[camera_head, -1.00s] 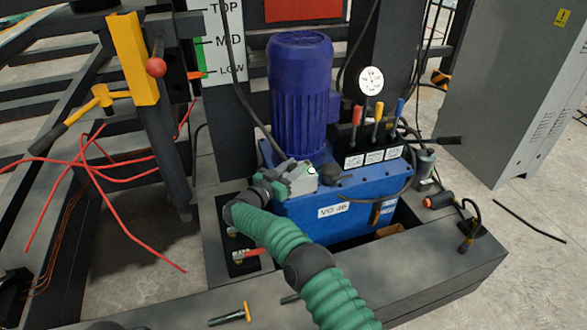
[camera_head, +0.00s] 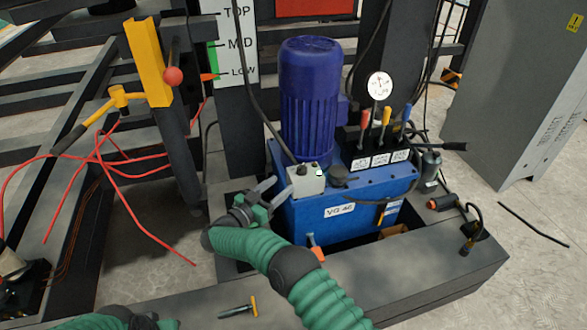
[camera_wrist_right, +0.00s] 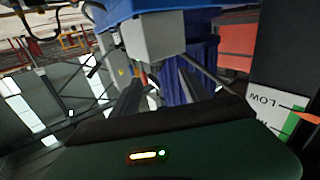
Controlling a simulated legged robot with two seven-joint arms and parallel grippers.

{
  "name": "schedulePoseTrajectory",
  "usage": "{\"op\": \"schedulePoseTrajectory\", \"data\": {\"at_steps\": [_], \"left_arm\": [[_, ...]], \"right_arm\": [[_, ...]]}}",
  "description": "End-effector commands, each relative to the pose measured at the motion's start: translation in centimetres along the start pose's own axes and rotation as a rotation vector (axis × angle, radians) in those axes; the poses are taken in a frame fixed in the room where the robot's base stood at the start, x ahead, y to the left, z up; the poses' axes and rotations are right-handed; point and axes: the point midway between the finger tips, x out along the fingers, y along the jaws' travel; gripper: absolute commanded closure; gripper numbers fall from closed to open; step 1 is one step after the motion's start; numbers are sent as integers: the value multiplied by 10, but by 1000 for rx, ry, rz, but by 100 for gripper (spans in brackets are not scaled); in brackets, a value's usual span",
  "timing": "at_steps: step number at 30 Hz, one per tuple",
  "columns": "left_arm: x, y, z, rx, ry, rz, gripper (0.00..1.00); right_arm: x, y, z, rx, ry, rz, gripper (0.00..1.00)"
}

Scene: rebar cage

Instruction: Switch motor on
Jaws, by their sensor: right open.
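The blue motor (camera_head: 311,100) stands upright on the blue power unit (camera_head: 350,204). A small grey switch box (camera_head: 306,182), with a black knob and a green spot on its top, sits at the motor's foot. My right gripper (camera_head: 270,192) is open and empty, just left of the box, its fingers pointing toward it. In the right wrist view the box (camera_wrist_right: 155,38) lies ahead of the spread fingers (camera_wrist_right: 158,98), with the motor (camera_wrist_right: 203,65) behind it. A green part of my left arm shows at the bottom left; its gripper is out of view.
A pressure gauge (camera_head: 380,86) and coloured levers (camera_head: 386,115) stand right of the motor. A black cable (camera_head: 257,118) runs down to the box. A yellow hammer (camera_head: 117,98) and red cables (camera_head: 135,220) are at left. A grey cabinet (camera_head: 510,90) stands at right.

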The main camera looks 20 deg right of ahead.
Motion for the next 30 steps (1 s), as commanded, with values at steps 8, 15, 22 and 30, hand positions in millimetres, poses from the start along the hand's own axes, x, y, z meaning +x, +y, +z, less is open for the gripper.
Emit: {"op": "schedulePoseTrajectory", "data": {"at_steps": [8,15,22,30], "left_arm": [[-16,0,-4,0,0,0,64],[-16,0,-4,0,0,0,64],[-16,0,-4,0,0,0,64],[-16,0,-4,0,0,0,64]], "right_arm": [[-53,-1,0,-1,0,0,47],[-57,0,2,0,0,2,47],[-57,0,1,0,0,1,47],[-43,-67,-74,99,20,-401,47]]}}
